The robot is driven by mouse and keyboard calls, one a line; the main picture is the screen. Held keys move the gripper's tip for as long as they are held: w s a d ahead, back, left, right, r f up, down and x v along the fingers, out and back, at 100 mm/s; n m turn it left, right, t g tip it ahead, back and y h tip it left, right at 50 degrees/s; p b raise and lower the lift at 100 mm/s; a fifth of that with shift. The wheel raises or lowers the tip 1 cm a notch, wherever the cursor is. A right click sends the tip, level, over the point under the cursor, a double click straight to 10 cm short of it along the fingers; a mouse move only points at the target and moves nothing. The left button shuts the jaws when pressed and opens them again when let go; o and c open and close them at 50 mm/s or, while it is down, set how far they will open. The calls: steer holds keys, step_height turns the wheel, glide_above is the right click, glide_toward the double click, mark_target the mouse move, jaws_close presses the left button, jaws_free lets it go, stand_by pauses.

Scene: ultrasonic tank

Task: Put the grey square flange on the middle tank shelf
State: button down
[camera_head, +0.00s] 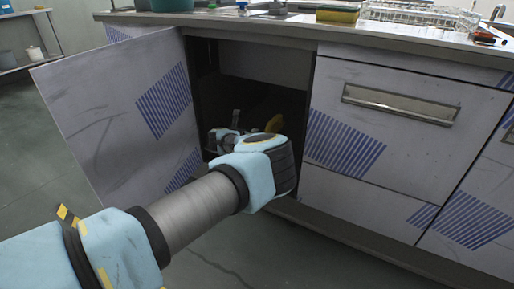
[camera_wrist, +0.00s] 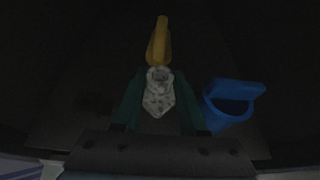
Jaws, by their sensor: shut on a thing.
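In the wrist view, my gripper (camera_wrist: 158,112) is shut on a speckled grey piece with a round opening at its top and a pointed lower end, which I take for the grey square flange (camera_wrist: 158,100). The dark green fingers lie on either side of it. In the head view, my arm reaches through the open cabinet door, and my gripper and the flange are hidden by my own arm and the dark interior. A shelf level inside cannot be made out clearly; the wrist view shows only a dim surface below.
A yellow-orange object (camera_wrist: 159,42) stands just beyond the flange, and also shows in the head view (camera_head: 274,123). A blue object (camera_wrist: 232,98) sits right of my fingers. The open door (camera_head: 125,110) is at left, closed drawers (camera_head: 400,110) at right, the counter above.

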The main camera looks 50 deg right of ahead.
step_height(320, 180, down, 7)
steer(key=shift+f+b, duration=0.2)
steer(key=shift+b, duration=0.55)
steer(key=shift+f, duration=0.1)
steer(key=shift+f, duration=0.15)
steer(key=shift+c, duration=2.3)
jaws_free()
steer(key=shift+a+r, duration=0.1)
steer(key=shift+r, duration=0.25)
steer(key=p+v, duration=0.3)
steer(key=v, duration=0.8)
steer(key=shift+s+a, duration=0.15)
steer(key=shift+a, duration=0.2)
